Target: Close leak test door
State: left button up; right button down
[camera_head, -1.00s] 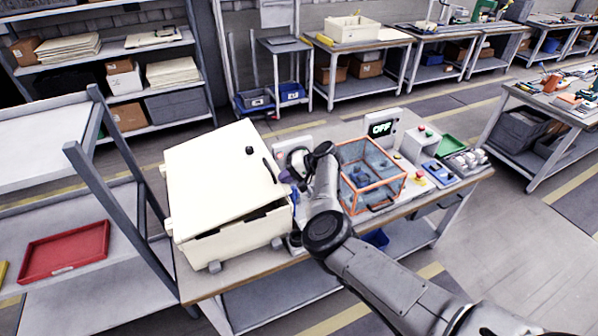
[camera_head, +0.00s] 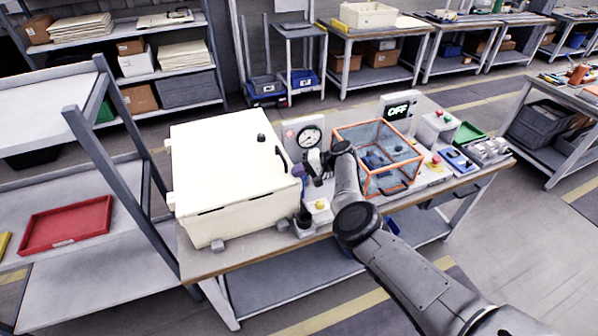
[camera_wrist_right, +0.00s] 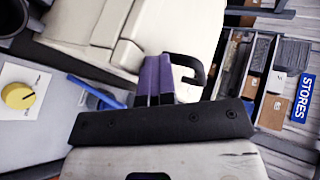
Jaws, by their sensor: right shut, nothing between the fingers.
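The leak test box (camera_head: 240,220) is a large cream case on the left of the workbench. Its door is the top lid (camera_head: 225,160), which lies down over the body with only a thin dark line along the front edge. A black handle (camera_head: 283,163) is on the lid's right side, and it also shows in the wrist view (camera_wrist_right: 196,72). My right gripper (camera_head: 312,166) is just right of the box, its purple fingers together and empty. In the wrist view the fingers (camera_wrist_right: 158,72) point at the box's edge beside the handle; contact cannot be told. My left gripper is not in view.
A pressure gauge (camera_head: 309,137) stands behind the gripper, and a yellow knob (camera_head: 320,204) sits on a small unit in front. An orange-framed clear box (camera_head: 378,155) is close on the right. A grey rack with a red tray (camera_head: 66,225) stands left of the bench.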

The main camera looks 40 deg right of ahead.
jog(key=shift+s+f, duration=0.2)
jog(key=shift+f, duration=0.6)
jog(key=shift+w+r+p, duration=0.1)
jog(key=shift+r+p, duration=0.3)
jog(key=shift+r, duration=0.05)
notch_tip(320, 180, up, 4)
jog(key=p, duration=0.3)
jog(key=shift+w+a+r+p, duration=0.1)
jog(key=shift+r+p, duration=0.05)
jog(key=shift+p, duration=0.15)
jog(key=v, duration=1)
jog(key=shift+d+p, duration=0.2)
jog(key=shift+p, duration=0.2)
